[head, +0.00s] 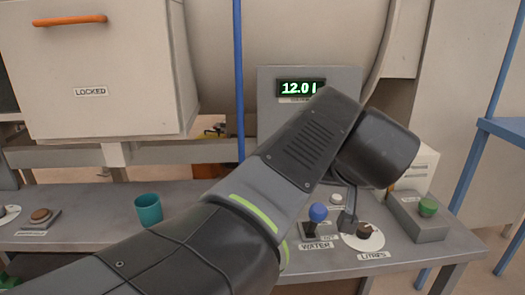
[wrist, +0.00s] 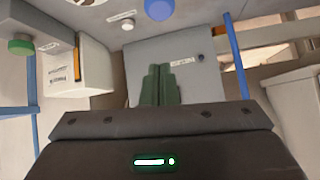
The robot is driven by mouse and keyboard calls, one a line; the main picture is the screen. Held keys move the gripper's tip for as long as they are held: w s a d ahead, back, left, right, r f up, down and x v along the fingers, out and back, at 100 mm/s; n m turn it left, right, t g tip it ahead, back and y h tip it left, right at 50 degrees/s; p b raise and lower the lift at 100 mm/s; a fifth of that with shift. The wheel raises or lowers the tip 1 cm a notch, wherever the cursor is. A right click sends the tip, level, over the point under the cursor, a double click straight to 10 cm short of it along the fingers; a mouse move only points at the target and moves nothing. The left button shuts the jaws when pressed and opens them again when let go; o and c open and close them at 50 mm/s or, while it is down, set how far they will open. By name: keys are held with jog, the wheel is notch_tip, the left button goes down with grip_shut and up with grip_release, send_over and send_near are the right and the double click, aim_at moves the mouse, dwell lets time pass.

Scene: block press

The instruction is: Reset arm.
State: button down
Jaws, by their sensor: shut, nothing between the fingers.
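My arm (head: 300,150) reaches from the lower left across the middle of the head view, and its dark wrist end (head: 378,148) hangs over the right part of the bench. My gripper's fingers cannot be made out in the head view. In the wrist view my gripper (wrist: 158,70) shows as two dark green fingers side by side, shut with nothing between them. They appear in front of a grey panel (wrist: 200,75) and seem to touch nothing.
The bench (head: 95,200) holds a teal cup (head: 148,209), a blue-knobbed WATER lever (head: 317,212), a LITRES dial (head: 365,232) and a green button (head: 427,207). A display (head: 300,88) reads about 12.01. A LOCKED cabinet (head: 100,65) and blue pole (head: 239,80) stand behind.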

jog(key=shift+s+r, duration=0.2)
jog(key=shift+w+f, duration=0.1)
jog(key=w+f+g+p, duration=0.2)
jog(key=w+f+p, duration=0.3)
jog(key=w, duration=0.5)
jog(key=shift+w+a+f+g+p, duration=0.2)
jog(key=shift+a+f+g+p, duration=0.15)
jog(key=shift+f, duration=0.8)
jog(key=shift+d+f, duration=0.1)
